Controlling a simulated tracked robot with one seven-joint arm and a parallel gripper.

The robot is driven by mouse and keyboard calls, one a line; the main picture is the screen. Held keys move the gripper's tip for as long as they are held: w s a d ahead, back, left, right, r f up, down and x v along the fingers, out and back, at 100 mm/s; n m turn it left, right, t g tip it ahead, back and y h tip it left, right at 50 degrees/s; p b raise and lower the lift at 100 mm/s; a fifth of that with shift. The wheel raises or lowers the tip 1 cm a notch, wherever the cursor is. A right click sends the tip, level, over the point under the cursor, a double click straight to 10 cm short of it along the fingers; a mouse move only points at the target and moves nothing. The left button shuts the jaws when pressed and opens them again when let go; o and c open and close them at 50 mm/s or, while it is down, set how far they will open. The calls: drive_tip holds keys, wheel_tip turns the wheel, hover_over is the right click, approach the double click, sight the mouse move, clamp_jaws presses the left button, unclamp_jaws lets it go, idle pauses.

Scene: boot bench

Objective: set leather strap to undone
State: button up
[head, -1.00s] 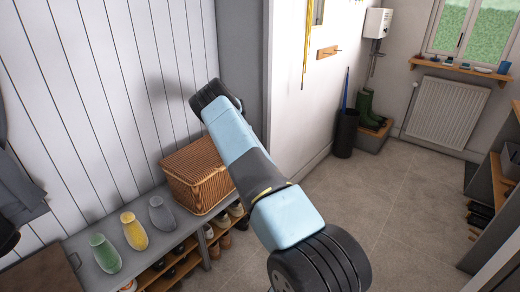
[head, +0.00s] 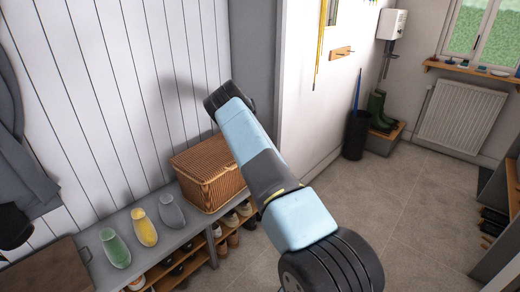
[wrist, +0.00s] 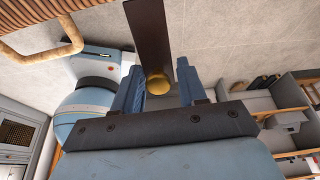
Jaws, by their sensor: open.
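A dark brown leather strap (wrist: 149,32) with a round brass stud (wrist: 158,84) near its end shows in the wrist view. My gripper (wrist: 159,66) is open, with one blue finger on each side of the strap's end and the stud. Whether the fingers touch the strap I cannot tell. The wicker basket (head: 207,174) stands on the bench in the head view; part of its weave and a curved handle (wrist: 45,52) show at the upper left of the wrist view. In the head view my arm hides my gripper and the strap.
A dark bin (head: 356,137) and green boots (head: 379,112) stand farther back. The tiled floor (head: 400,195) at right is clear.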

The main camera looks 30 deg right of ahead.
drive_tip(key=v, duration=1.3)
drive_tip(key=shift+r, duration=0.2)
drive_tip(key=shift+w, duration=0.1)
